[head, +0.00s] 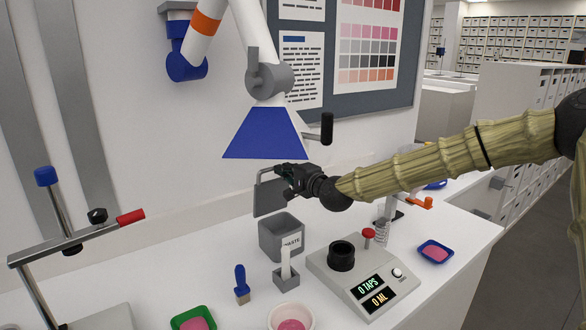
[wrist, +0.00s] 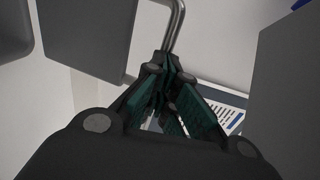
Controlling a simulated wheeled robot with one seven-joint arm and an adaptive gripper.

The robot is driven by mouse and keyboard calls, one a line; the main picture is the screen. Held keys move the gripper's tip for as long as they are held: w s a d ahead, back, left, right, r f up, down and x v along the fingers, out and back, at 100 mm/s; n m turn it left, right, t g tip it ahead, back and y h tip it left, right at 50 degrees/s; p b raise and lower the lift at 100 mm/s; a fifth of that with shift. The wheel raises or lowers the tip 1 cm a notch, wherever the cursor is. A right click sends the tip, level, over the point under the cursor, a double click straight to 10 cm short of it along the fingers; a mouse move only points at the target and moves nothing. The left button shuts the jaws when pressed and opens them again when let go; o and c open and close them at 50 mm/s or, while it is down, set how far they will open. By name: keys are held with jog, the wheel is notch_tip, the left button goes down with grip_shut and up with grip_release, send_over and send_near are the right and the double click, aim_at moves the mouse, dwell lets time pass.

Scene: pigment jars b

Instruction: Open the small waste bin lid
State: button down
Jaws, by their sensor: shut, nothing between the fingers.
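The small grey waste bin (head: 272,240) stands on the white counter against the back wall, and its open top shows. Its grey lid (head: 270,200) stands about upright at the back of the bin, with a metal bar handle (head: 262,174) at its upper edge. My gripper (head: 288,172) is shut and empty beside the lid's upper right part, close to the handle. In the wrist view, the handle (wrist: 175,28) runs up just beyond my fingertips (wrist: 168,62), beside a grey panel that looks like the lid (wrist: 88,35). Whether the fingers touch the handle I cannot tell.
A blue lamp-like shade (head: 265,135) hangs just above my gripper. In front of the bin are a small holder (head: 286,278), a blue-handled brush (head: 241,285), a pink-filled bowl (head: 291,318) and a dispenser with displays (head: 362,275). A blue dish (head: 436,251) sits right.

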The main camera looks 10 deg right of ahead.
jog(key=shift+w+a+r+g+h+p, duration=0.1)
jog(key=shift+w+a+g+h+p, duration=0.15)
jog(key=shift+w+p, duration=0.2)
jog(key=shift+w+a+r+g+p, duration=0.15)
jog(key=shift+w+a+g+p, duration=0.05)
jog(key=shift+w+g+p, duration=0.25)
jog(key=shift+w+a+r+g+h+p, duration=0.1)
jog(key=shift+w+a+g+h+p, duration=0.1)
jog(key=shift+w+p, duration=0.25)
